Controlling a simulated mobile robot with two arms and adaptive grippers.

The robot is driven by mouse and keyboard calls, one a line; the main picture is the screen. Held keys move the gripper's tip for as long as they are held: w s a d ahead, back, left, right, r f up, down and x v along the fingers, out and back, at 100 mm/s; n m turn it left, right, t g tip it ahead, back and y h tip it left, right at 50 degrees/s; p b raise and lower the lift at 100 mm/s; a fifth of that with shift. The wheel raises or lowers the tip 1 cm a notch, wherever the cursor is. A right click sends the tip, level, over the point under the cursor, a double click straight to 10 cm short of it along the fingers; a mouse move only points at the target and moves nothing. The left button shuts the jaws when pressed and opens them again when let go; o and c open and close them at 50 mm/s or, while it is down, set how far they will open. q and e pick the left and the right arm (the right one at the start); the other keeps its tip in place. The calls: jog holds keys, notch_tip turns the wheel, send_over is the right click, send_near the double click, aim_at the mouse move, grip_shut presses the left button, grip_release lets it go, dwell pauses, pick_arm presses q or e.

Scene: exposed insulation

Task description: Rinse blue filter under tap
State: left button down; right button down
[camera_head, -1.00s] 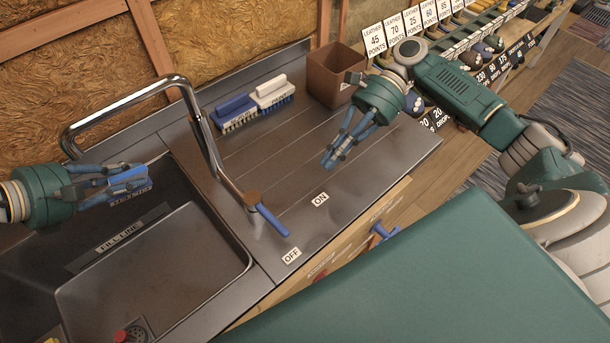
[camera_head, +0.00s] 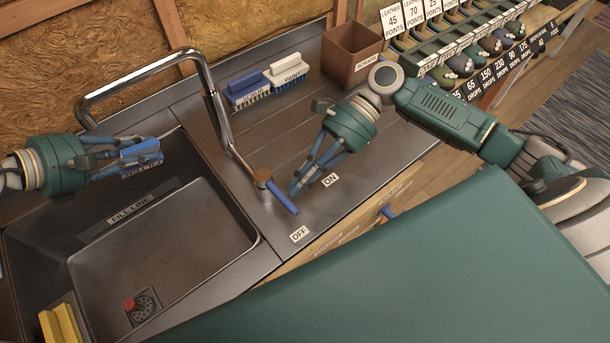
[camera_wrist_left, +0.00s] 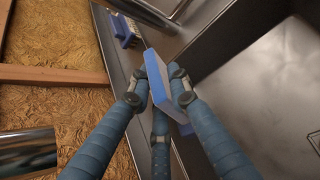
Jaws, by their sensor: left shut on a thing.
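The blue filter (camera_head: 141,150) is in my left gripper (camera_head: 140,155), above the left part of the sink basin (camera_head: 165,245). In the left wrist view the filter (camera_wrist_left: 158,80) shows as a blue block between the fingers. The silver tap (camera_head: 190,60) arches over the basin, with its spout end left of centre, near the left gripper. The tap's blue lever (camera_head: 283,198) points toward the front right, between the OFF label (camera_head: 299,234) and the ON label (camera_head: 330,180). My right gripper (camera_head: 300,182) hangs over the counter just right of the lever, apparently empty; its finger opening is unclear.
Two brushes, one blue (camera_head: 246,88) and one white (camera_head: 286,70), lie at the back of the counter. A brown bin (camera_head: 350,55) stands behind the right gripper. A yellow object (camera_head: 60,326) lies at the basin's front left. A red plug (camera_head: 130,304) is beside the drain.

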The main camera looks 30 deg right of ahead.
jog(key=shift+s+a, duration=0.25)
jog(key=shift+a, duration=0.2)
jog(key=shift+d, duration=0.1)
jog(key=shift+w+d, duration=0.15)
jog(key=shift+d, duration=0.15)
jog(key=d, duration=0.3)
jog(key=w+d, duration=0.1)
jog(key=shift+d+r, duration=0.25)
jog(key=shift+r, duration=0.05)
jog(key=v, duration=0.8)
jog(key=shift+s+d+r, duration=0.15)
jog(key=shift+d+r, duration=0.05)
jog(key=shift+d, duration=0.15)
